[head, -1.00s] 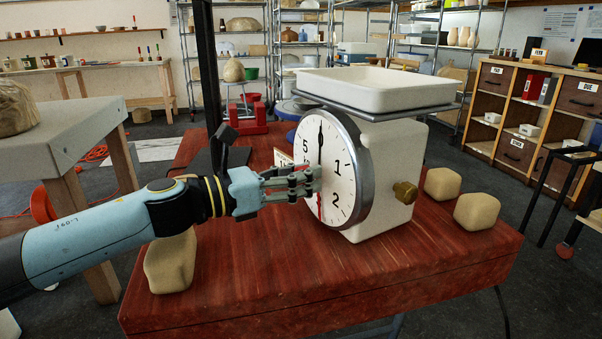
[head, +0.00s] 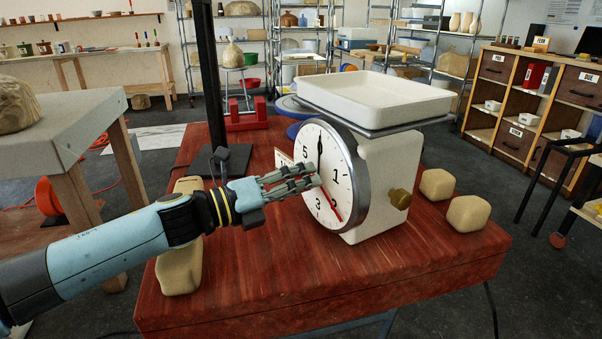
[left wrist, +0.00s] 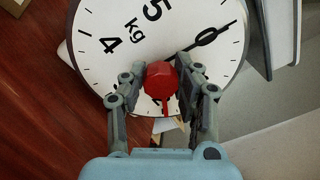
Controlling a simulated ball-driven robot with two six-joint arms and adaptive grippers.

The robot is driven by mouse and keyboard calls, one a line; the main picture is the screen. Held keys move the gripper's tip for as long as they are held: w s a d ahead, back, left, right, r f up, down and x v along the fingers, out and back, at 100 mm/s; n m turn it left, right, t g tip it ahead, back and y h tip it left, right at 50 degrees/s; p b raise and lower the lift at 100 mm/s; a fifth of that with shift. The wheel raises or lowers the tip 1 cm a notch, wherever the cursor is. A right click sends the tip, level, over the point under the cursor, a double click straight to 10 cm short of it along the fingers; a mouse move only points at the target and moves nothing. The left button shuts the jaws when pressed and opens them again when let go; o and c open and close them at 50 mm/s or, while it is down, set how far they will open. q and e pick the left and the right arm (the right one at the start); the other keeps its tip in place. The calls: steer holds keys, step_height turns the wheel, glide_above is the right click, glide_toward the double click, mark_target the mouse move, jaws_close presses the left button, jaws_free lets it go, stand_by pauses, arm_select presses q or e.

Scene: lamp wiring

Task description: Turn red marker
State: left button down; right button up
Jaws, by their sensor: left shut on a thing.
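The white scale (head: 385,165) stands on the red wooden table, its round dial (head: 345,180) facing my left arm. The red marker (head: 332,206) on the dial slants down and right from the centre, by the 2. The black hand (head: 319,146) points up at the 0. In the left wrist view, the red hexagonal knob (left wrist: 161,80) of the marker sits between the fingers of my left gripper (left wrist: 160,76), which is shut on it. In the head view, the left gripper (head: 314,183) covers the dial's centre and hides the knob. My right gripper is not in view.
A white tray (head: 376,98) tops the scale, and a brass knob (head: 400,198) sticks out of its side. Two tan blocks (head: 468,213) lie to the right, another (head: 180,262) under my left arm. The table front (head: 330,285) is clear.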

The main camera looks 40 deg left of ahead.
arm_select(q)
steer(key=n+p, duration=0.4)
steer(key=n, duration=0.2)
steer(key=shift+r+n, duration=0.15)
steer(key=shift+n, duration=0.25)
steer(key=shift+n+p, duration=1.45)
steer(key=shift+n, duration=0.85)
steer(key=shift+f, duration=0.2)
steer(key=c, duration=0.9)
jaws_free()
steer(key=shift+c, duration=0.2)
steer(key=v, duration=0.7)
steer(key=shift+s, duration=0.25)
